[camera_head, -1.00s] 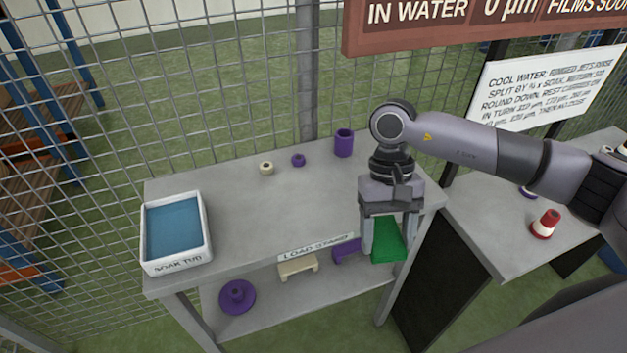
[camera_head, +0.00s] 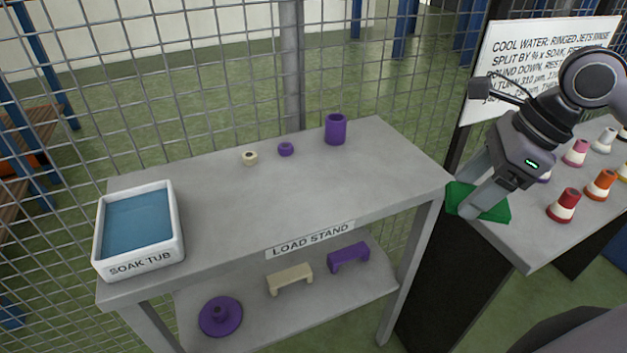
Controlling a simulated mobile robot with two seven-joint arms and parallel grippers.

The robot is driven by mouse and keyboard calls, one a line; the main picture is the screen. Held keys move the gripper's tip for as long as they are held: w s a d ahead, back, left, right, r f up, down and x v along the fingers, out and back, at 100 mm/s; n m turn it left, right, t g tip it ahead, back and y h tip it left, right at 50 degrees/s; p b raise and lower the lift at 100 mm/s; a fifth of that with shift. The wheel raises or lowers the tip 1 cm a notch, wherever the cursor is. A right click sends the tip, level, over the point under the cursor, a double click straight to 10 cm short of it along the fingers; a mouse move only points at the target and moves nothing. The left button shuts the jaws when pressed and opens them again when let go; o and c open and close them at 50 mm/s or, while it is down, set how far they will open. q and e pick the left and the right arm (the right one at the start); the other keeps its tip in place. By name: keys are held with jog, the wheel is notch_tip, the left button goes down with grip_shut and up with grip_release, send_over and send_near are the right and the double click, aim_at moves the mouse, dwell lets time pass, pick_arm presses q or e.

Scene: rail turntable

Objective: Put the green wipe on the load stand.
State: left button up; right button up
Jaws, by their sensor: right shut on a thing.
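The green wipe (camera_head: 490,208) is a flat green piece held in my right gripper (camera_head: 470,200), whose fingers are shut on it. Gripper and wipe are at the right end of the load stand, by the gap between it and the table on the right. The load stand (camera_head: 225,225) is a grey table with a lower shelf and a "LOAD STAND" label on its front edge. I cannot tell whether the wipe touches any surface. My left gripper is not in view.
A white soak tub (camera_head: 180,235) with blue liquid stands at the stand's left end. A purple cylinder (camera_head: 335,130), purple ring (camera_head: 286,149) and cream ring (camera_head: 249,158) stand along the back. The top's middle and front are clear. Several coloured jets, one red (camera_head: 564,205), stand on the right table.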

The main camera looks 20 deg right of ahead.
jog(key=shift+d, duration=0.1)
jog(key=shift+r+m, duration=0.15)
jog(key=shift+m, duration=0.15)
jog(key=p, duration=0.4)
send_over(380, 165)
jog(key=s, duration=0.1)
jog(key=shift+s+d+f, duration=0.1)
jog(key=shift+d+f, duration=0.15)
jog(key=shift+f, duration=0.3)
jog(key=shift+s+d+f, duration=0.1)
jog(key=shift+d+f, duration=0.15)
jog(key=shift+f, duration=0.25)
jog(key=f, duration=0.5)
jog(key=shift+w, duration=0.2)
